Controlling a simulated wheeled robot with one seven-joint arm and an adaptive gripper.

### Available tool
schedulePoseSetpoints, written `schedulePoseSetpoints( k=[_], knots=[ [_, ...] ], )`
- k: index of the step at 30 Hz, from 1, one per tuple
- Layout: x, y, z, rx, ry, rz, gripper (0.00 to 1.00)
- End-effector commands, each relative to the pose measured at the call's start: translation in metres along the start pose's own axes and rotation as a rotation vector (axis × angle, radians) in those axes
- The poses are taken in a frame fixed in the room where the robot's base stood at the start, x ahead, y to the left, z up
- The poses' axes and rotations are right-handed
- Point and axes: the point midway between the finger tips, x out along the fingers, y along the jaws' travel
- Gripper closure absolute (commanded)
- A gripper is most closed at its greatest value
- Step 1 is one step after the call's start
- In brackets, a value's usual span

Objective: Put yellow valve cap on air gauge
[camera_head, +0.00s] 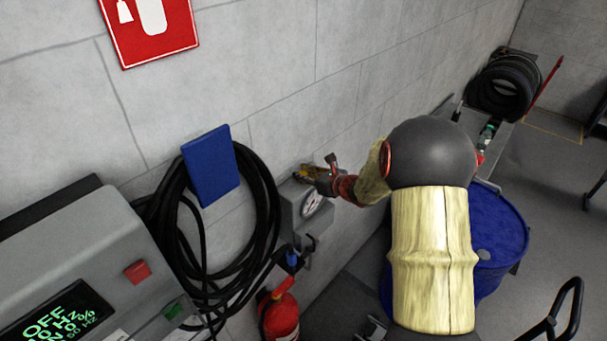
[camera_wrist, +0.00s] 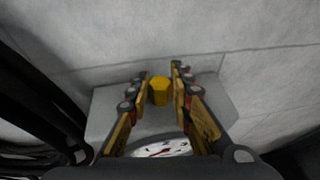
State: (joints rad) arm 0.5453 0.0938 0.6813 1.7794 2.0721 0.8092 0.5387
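The yellow valve cap (camera_wrist: 160,91) shows in the wrist view between the two fingertips of my gripper (camera_wrist: 161,82). The fingers flank it closely and the cap fills most of the gap, but I cannot tell whether both pads press on it. The air gauge (camera_head: 311,204) is a grey wall box with a round white dial. Its dial also shows in the wrist view (camera_wrist: 162,149), partly hidden by my gripper. In the head view my gripper (camera_head: 310,172) is at the top of the gauge box; the cap cannot be made out there. Contact between cap and box is unclear.
A black hose coil (camera_head: 264,205) and a blue panel (camera_head: 210,165) hang left of the gauge. A red extinguisher (camera_head: 279,315) stands below. A grey control box (camera_head: 98,235) is at lower left. A blue drum (camera_head: 500,230) stands to the right, behind my arm.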

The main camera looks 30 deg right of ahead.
Motion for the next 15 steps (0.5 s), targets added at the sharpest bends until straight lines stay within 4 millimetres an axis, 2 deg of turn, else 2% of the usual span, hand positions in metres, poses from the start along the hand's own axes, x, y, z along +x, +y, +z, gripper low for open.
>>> schedulePoseSetpoints(
  k=[9,15],
  knots=[
    [-0.0001,0.0,-0.0001,0.0,0.001,0.0,0.6],
    [-0.0001,0.0001,0.0,0.0,0.001,0.0,0.6]
  ],
)
